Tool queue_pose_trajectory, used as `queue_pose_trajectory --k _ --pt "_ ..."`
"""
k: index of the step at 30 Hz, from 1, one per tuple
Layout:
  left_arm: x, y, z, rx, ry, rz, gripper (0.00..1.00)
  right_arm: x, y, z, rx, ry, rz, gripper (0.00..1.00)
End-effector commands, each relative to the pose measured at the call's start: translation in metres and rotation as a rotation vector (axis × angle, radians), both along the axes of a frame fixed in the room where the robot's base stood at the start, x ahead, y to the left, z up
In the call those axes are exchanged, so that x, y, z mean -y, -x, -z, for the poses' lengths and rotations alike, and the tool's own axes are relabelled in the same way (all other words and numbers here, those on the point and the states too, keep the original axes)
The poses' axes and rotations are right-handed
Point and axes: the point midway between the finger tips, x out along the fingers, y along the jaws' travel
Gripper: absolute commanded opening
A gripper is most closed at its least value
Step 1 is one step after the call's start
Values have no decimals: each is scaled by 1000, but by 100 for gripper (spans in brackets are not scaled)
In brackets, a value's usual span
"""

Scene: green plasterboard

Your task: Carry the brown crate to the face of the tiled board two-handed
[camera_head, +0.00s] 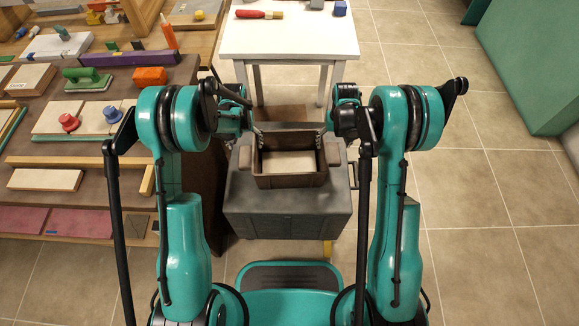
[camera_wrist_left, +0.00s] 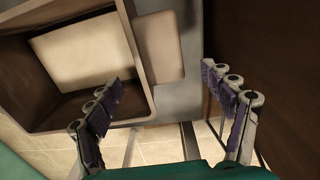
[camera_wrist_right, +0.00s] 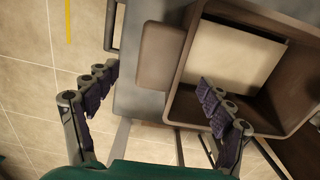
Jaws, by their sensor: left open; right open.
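The brown crate (camera_head: 291,181) is open-topped, with a pale panel inside and a tab on each side. It sits on a dark grey box (camera_head: 288,222) in front of me. My left gripper (camera_head: 248,125) is open at the crate's left side; in the left wrist view its fingers (camera_wrist_left: 162,80) straddle the side wall near a tab (camera_wrist_left: 156,42). My right gripper (camera_head: 330,128) is open at the right side; in the right wrist view its fingers (camera_wrist_right: 158,78) straddle the other tab (camera_wrist_right: 160,55). Contact cannot be told. I cannot identify the tiled board with certainty.
A white table (camera_head: 290,42) with a red-handled tool (camera_head: 258,14) stands behind the box. A brown tiered bench (camera_head: 95,175) with several tools and blocks fills the left. A large green block (camera_head: 535,60) stands at the upper right. Tiled floor (camera_head: 480,200) is clear on the right.

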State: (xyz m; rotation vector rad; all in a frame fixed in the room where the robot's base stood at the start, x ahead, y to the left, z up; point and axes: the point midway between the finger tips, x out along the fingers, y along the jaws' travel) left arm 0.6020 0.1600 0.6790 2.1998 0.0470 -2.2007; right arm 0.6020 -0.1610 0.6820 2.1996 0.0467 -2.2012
Motion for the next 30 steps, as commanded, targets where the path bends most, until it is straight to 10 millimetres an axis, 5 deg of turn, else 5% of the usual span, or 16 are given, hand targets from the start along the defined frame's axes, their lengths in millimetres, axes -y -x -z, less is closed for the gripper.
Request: queue_pose_trajectory --k 11,30 --pt "0 0 4 -1 0 0 82 0 0 4 -1 0 0 82" --pt "0 0 77 -1 0 0 82 0 0 77 -1 0 0 82"
